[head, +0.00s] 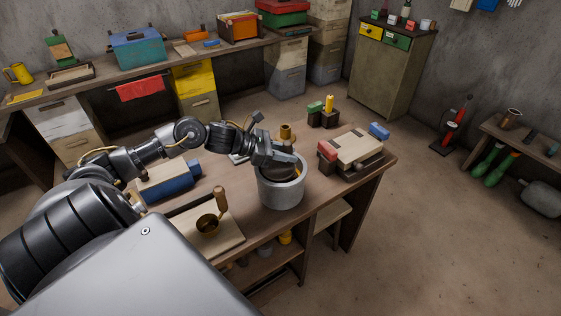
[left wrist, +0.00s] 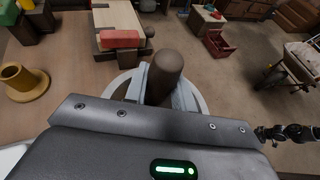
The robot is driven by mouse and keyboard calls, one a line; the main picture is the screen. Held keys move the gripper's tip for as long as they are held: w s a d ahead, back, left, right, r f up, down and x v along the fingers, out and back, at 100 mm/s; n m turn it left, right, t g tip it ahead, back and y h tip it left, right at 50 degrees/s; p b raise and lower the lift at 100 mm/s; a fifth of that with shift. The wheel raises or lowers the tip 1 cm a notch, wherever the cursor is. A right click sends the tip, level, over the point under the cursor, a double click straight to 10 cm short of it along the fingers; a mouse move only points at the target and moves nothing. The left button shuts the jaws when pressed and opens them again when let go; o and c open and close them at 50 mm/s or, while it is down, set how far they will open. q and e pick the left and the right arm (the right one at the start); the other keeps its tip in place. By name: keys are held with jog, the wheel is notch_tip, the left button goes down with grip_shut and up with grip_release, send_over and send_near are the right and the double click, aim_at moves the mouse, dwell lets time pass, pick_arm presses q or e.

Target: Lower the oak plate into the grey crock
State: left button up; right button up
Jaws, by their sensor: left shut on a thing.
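The grey crock (head: 283,193) stands on the workbench near its front edge; its pale rim also shows in the left wrist view (left wrist: 203,103). My left gripper (head: 287,160) is over the crock's mouth. In the left wrist view its fingers (left wrist: 163,90) are shut on an upright dark brown knob, which I take to be the handle of the oak plate (left wrist: 167,68). In the head view a dark round shape shows in the mouth under the fingers; the gripper partly hides it, and I cannot tell how deep it sits.
A brass cup (head: 287,132) is behind the crock, and a pale wooden block assembly (head: 352,147) is to the right.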

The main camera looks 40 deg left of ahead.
pick_arm(q)
jog(key=shift+f, duration=0.2)
dwell(0.6)
jog(key=o, duration=1.1)
jog(key=shift+s+a+b, duration=0.35)
jog(key=shift+b, duration=0.05)
jog(key=shift+r+b+v, duration=0.15)
jog(key=shift+b+v, duration=0.05)
jog(key=shift+v, duration=2.3)
jog(key=shift+r+b+v, duration=0.15)
jog(key=shift+b+v, duration=0.05)
jog(key=shift+v, duration=2.25)
jog(key=shift+d, duration=0.1)
